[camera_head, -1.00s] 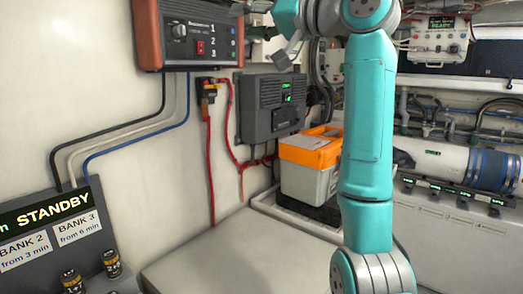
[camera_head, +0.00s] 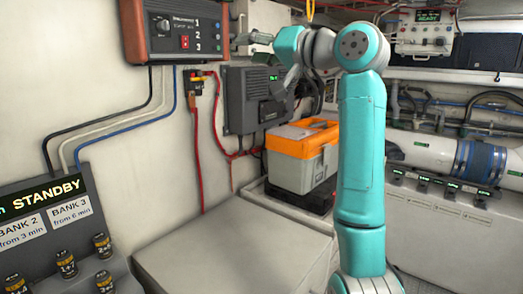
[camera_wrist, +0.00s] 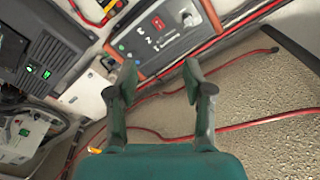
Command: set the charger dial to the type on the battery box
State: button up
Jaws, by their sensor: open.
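A wall unit with orange ends (camera_head: 176,32) hangs at the upper left of the head view. A grey box with an orange lid (camera_head: 314,170) stands on a ledge under a grey finned wall unit (camera_head: 257,98). I cannot read any battery type on it. My gripper (camera_wrist: 160,77) is open and empty, its fingers apart, short of the orange-ended unit.
A STANDBY panel (camera_head: 40,222) with several battery-like cylinders is at the lower left. Cables (camera_head: 75,150) join it to the orange-ended unit. Red cables (camera_head: 199,150) run down the wall. A pale bench top (camera_head: 235,245) is clear. A white cylinder (camera_head: 425,150) lies at right.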

jog(key=w+d+f+m+t+h, duration=0.2)
jog(key=d+f, duration=0.1)
jog(key=f, duration=1.3)
jog(key=w+d+f+m+t+h, duration=0.1)
jog(key=w+d+f+m+h, duration=0.1)
jog(key=f, duration=1.4)
jog(key=s+d+f+m+h, duration=0.15)
jog(key=s+f, duration=0.25)
jog(key=f, duration=0.4)
jog(key=s+d+f+t+h, duration=0.1)
jog(key=s+d+f+h, duration=0.2)
jog(key=f, duration=0.6)
jog(key=s+d+f+m, duration=0.1)
jog(key=s+d+f, duration=0.1)
jog(key=s+f, duration=0.45)
jog(key=s+d+f+h, duration=0.25)
jog(key=s+f, duration=0.55)
jog(key=s, duration=0.4)
jog(key=s+d+f+h, duration=0.2)
jog(key=s+d+f, duration=0.2)
jog(key=s+f, duration=0.5)
jog(key=s+d+r+n, duration=0.1)
jog(key=s+r, duration=0.3)
jog(key=s, duration=1)
jog(key=s+d+r+n+g+h, duration=0.1)
jog(key=s+r, duration=0.3)
jog(key=s, duration=1)
jog(key=shift+s+n, duration=0.2)
jog(key=shift+n, duration=0.55)
